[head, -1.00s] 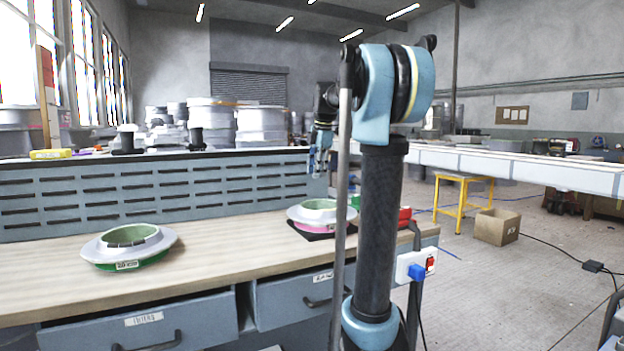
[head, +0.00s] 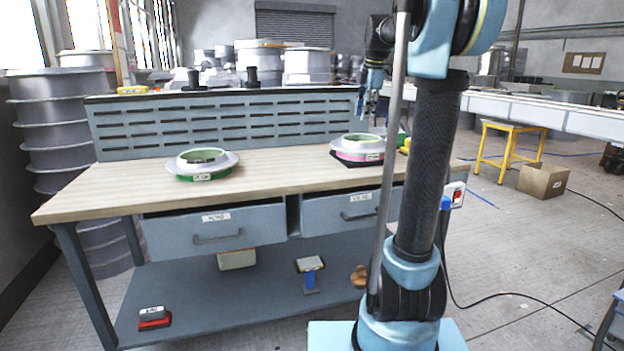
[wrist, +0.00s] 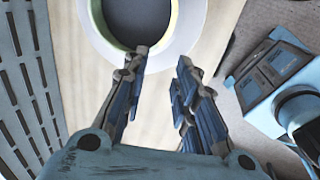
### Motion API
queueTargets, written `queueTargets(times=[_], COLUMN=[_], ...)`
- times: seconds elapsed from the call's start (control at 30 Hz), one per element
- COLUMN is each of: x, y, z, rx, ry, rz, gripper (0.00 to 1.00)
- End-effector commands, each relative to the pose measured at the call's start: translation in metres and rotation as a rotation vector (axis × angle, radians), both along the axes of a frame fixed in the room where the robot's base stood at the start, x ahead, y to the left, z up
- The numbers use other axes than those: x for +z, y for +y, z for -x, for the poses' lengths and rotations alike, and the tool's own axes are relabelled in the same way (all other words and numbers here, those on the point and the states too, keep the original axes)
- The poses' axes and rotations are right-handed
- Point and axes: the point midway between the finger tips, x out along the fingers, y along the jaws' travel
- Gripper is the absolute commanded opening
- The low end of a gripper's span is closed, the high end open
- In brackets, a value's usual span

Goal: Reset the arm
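My gripper (head: 369,106) hangs at the end of my raised arm, above the back right part of the workbench (head: 110,190). In the wrist view my gripper (wrist: 160,85) has its two fingers apart with nothing between them. A round flanged mould with a pink band (head: 358,148) sits on a dark mat below and near the gripper; its pale ring (wrist: 185,30) shows beyond the fingertips in the wrist view. A second flanged mould with a green base (head: 203,165) stands on the left half of the bench.
A slotted back panel (head: 225,125) runs along the bench's rear. Drawers (head: 215,228) and a lower shelf (head: 220,290) with small items lie below. A yellow stool (head: 510,150) and a cardboard box (head: 543,181) stand at right. The bench between the moulds is clear.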

Motion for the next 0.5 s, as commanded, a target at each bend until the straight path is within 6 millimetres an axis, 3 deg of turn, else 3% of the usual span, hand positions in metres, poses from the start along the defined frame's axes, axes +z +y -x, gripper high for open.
queueTargets(times=[0.5], x=[-0.032], y=[0.016], z=[0.066], rx=[-0.253], ry=[0.029], rz=[-0.055], gripper=[0.27])
